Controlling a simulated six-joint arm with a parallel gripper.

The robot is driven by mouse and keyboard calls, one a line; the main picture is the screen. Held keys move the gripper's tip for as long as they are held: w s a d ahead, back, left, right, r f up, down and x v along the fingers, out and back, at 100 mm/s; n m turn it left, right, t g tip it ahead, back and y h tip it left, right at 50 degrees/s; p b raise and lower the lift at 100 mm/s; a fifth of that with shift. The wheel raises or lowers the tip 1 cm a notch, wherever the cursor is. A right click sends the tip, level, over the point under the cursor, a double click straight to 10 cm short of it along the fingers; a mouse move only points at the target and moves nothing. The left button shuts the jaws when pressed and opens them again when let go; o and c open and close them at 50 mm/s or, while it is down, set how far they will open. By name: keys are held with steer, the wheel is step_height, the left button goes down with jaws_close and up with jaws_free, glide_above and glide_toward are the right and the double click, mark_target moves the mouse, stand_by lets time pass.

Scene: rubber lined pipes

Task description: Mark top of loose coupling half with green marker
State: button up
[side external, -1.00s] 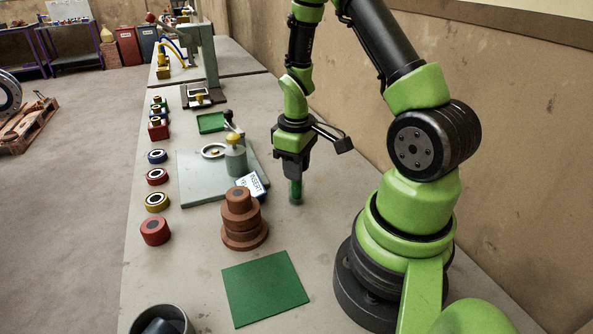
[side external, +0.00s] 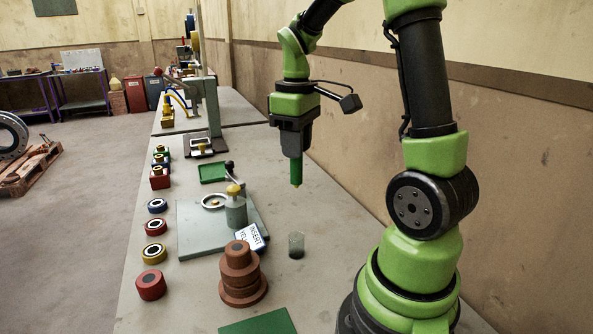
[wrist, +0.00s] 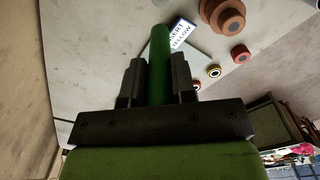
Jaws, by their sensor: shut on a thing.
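My gripper (side external: 293,150) is shut on the green marker (side external: 296,171) and holds it upright, tip down, above the bench. The marker (wrist: 159,70) also shows between the jaws in the wrist view. I cannot tell which round part is the loose coupling half.
A grey plate (side external: 190,235) carries a ring and a grey post with yellow top (side external: 235,205). A label card (side external: 251,237) leans by it. Colored rings and a red cylinder (side external: 151,285) line the left edge. A green mat (side external: 260,324) lies in front.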

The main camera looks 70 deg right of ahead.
steer(key=shift+r, duration=0.45)
steer(key=w+a, duration=0.3)
steer(key=a, duration=0.3)
steer(key=w+a, duration=0.3)
steer(key=a, duration=0.4)
step_height(320, 180, down, 6)
steer(key=shift+s+f, duration=0.2)
steer(key=shift+d+f, duration=0.1)
steer(key=shift+f, duration=0.5)
stand_by(1.1)
step_height(320, 180, up, 7)
stand_by(0.8)
